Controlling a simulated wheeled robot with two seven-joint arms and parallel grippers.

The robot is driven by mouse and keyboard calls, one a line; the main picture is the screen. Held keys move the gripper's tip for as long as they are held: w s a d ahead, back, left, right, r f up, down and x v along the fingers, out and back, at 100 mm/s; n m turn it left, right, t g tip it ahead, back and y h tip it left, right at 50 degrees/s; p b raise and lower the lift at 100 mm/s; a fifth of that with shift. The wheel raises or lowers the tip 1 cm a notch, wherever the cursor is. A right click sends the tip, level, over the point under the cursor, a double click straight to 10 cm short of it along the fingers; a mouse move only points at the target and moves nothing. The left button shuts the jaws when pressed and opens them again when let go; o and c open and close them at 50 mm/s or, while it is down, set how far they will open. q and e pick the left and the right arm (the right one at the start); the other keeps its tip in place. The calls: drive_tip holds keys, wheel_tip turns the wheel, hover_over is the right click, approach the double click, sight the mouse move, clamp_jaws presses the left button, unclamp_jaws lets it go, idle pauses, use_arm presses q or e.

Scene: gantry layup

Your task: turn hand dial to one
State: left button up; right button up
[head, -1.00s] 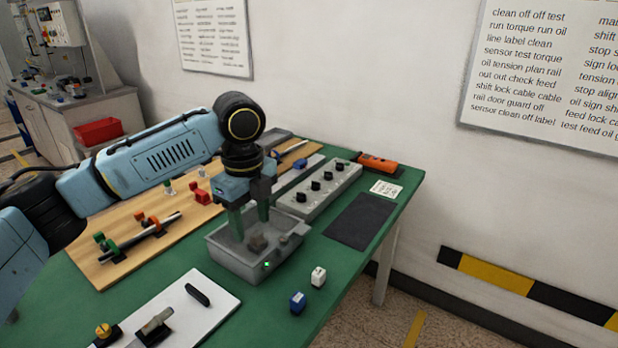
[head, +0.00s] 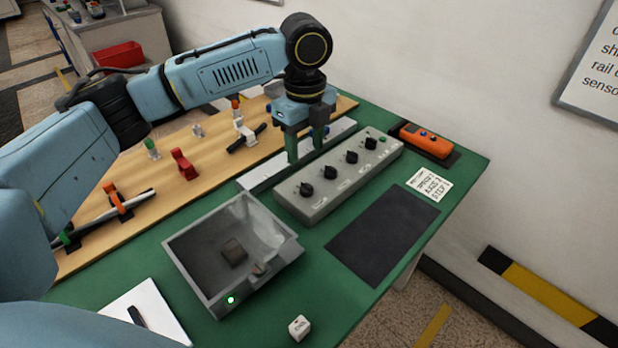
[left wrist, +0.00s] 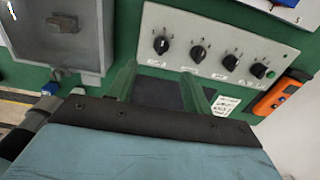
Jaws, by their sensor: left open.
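A grey control box (head: 322,205) with a row of several black dials and a green button (head: 382,141) lies on the green table. The nearest dial (head: 305,188) is at its lower left end; the dials also show in the left wrist view (left wrist: 161,45). The labels under them are too small to read, so I cannot tell which is the hand dial. My left gripper (head: 306,152) points down with its fingers apart and empty, by the box's far long side. In the left wrist view its fingers (left wrist: 158,88) are clear of the dials. My right gripper is not seen.
A grey open bin (head: 188,262) with a small brown block stands left of the box. A dark mat (head: 383,235), a note card (head: 429,185) and an orange handheld unit (head: 427,142) lie right of it. A wooden board (head: 100,232) with clamps lies behind.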

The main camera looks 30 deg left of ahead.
sight(307, 184)
use_arm(q)
wheel_tip(307, 184, down, 9)
drive_tip(key=shift+w+f+b, duration=0.1)
drive_tip(key=shift+f+b, duration=0.05)
drive_tip(key=shift+b, duration=0.9)
drive_tip(key=shift+f, duration=0.45)
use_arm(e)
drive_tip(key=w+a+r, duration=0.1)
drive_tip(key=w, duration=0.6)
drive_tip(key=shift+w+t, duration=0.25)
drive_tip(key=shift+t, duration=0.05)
use_arm(q)
drive_tip(key=c, duration=1)
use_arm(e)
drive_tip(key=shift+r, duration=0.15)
